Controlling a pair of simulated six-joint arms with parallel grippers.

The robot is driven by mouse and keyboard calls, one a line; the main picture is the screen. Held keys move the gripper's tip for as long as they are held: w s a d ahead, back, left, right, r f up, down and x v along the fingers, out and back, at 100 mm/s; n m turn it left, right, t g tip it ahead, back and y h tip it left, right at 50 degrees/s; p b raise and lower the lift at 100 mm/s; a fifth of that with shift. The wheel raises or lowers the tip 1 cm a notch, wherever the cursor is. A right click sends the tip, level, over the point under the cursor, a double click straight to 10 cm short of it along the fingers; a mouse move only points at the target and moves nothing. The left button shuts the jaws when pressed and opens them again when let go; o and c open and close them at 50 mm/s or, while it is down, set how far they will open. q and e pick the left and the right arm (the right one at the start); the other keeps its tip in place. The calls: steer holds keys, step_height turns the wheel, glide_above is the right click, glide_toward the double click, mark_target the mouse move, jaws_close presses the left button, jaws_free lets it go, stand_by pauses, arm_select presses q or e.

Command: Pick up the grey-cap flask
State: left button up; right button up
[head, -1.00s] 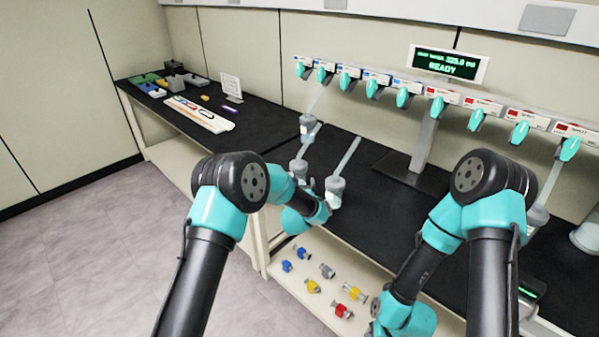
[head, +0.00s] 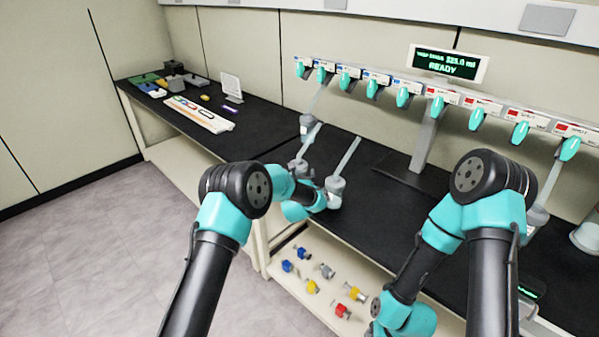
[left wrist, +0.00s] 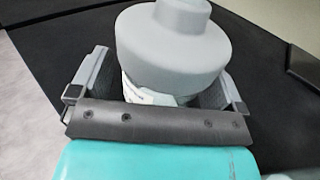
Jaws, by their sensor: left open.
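A flask with a grey cap and a slanted tube (head: 336,184) stands on the black bench top in the head view. In the left wrist view a grey cap (left wrist: 172,45) fills the upper middle, with a pale labelled flask body (left wrist: 150,96) below it. My left gripper (left wrist: 158,90) is open, with one finger on each side of this flask. Whether the fingers touch it I cannot tell. In the head view my left gripper (head: 328,198) is at the flask, partly hidden by my wrist. My right gripper is out of view.
Two more grey-capped flasks stand close by, one behind (head: 307,124) and one to the left (head: 298,168). A dryer manifold with several teal valves (head: 437,106) runs along the back. Several coloured valves (head: 327,271) lie on the lower shelf (head: 300,308).

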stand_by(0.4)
arm_select(q)
steer(key=c, duration=1.4)
